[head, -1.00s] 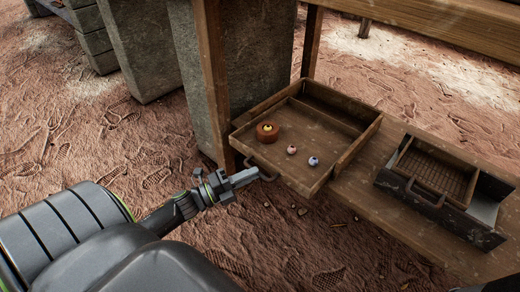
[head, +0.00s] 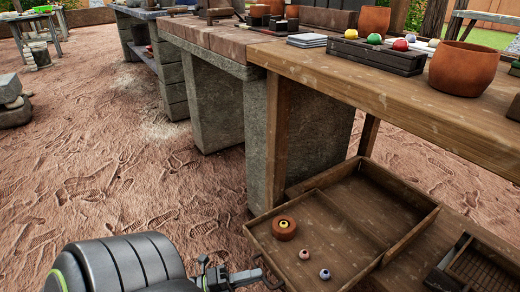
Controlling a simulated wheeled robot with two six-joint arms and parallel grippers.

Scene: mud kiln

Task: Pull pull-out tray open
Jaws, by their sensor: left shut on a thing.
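The pull-out tray (head: 338,252) is a shallow wooden drawer at the lower middle of the head view. It stands out partway from an open-topped wooden housing (head: 404,190), with bare housing floor showing behind it. A small brown round dish (head: 284,228) with a yellow-ringed bead in it and two small beads, one pinkish (head: 304,254) and one bluish (head: 325,274), lie in the tray. My left gripper (head: 258,275) is shut on the dark handle (head: 270,273) at the tray's front, near the bottom edge. My right gripper is not in view.
A wooden table (head: 400,85) with a terracotta pot (head: 463,70) and a dark box of coloured balls stands above the tray. A stone leg (head: 220,110) is behind on the left. A second drawer (head: 480,272) is at lower right. Open sandy ground lies left.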

